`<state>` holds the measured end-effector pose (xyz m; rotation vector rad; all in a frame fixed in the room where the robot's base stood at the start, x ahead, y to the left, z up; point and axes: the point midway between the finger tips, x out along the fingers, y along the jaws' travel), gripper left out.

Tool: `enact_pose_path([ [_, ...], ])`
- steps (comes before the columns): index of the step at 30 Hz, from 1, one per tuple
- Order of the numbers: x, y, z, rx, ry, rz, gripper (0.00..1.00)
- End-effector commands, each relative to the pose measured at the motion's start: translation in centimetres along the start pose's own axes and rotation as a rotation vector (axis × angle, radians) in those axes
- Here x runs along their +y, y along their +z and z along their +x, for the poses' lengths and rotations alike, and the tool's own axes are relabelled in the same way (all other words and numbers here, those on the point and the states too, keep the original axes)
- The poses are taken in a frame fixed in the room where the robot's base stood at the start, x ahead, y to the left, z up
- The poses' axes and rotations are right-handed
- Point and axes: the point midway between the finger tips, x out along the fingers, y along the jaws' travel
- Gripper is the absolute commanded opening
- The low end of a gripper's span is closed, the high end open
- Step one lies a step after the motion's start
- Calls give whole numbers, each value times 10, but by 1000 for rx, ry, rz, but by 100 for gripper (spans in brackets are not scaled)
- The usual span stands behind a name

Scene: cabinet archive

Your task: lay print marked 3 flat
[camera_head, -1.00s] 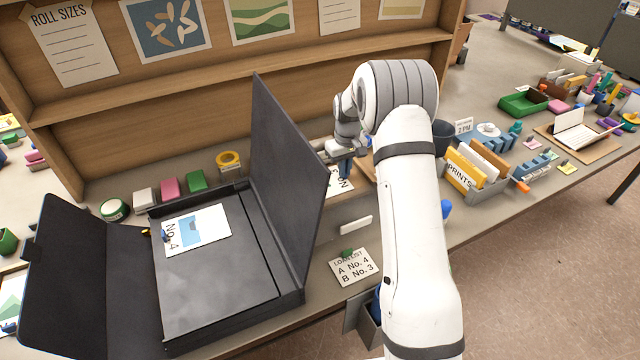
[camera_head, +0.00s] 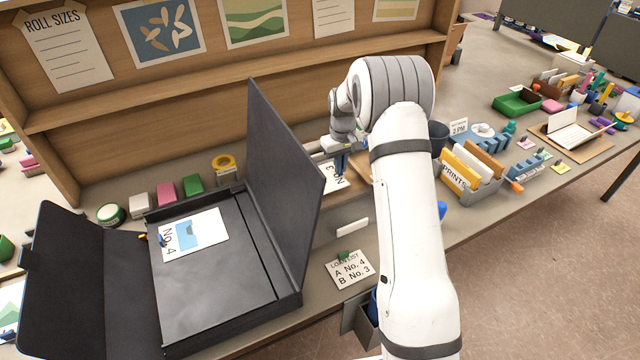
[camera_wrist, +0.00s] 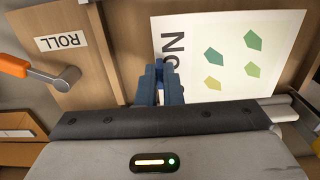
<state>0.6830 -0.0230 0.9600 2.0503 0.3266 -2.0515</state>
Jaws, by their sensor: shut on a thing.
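The print marked 3 (camera_head: 329,178) shows in part behind the raised black lid, its "No 3" lettering upside down. The wrist view shows it as a white sheet (camera_wrist: 275,55) with green and yellow shapes and "No" at its edge; the digit is hidden. My gripper (camera_wrist: 162,72) is shut at the lettered edge of this print, with a small blue piece between or beside the jaws. The head view shows my gripper (camera_head: 340,160) right of the lid. The print marked 4 (camera_head: 195,236) lies flat in the open black box (camera_head: 220,300).
The box's raised lid (camera_head: 285,180) stands between the box and my gripper. A loan list card (camera_head: 349,269) reads A No. 4, B No. 3. A "ROLL" label (camera_wrist: 61,41) is on a wooden panel beside the print. A prints holder (camera_head: 470,175) stands at right.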

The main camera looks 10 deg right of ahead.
Motion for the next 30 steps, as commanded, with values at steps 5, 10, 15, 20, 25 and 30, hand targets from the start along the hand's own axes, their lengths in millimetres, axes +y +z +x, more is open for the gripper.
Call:
enact_pose_path([
  [5,0,0,-11,1,0,0,0],
  [10,0,0,-19,1,0,0,0],
  [15,0,0,-27,0,0,0,0],
  [20,0,0,-28,0,0,0,0],
  [25,0,0,-28,0,0,0,0],
  [30,0,6,-30,1,0,10,0],
])
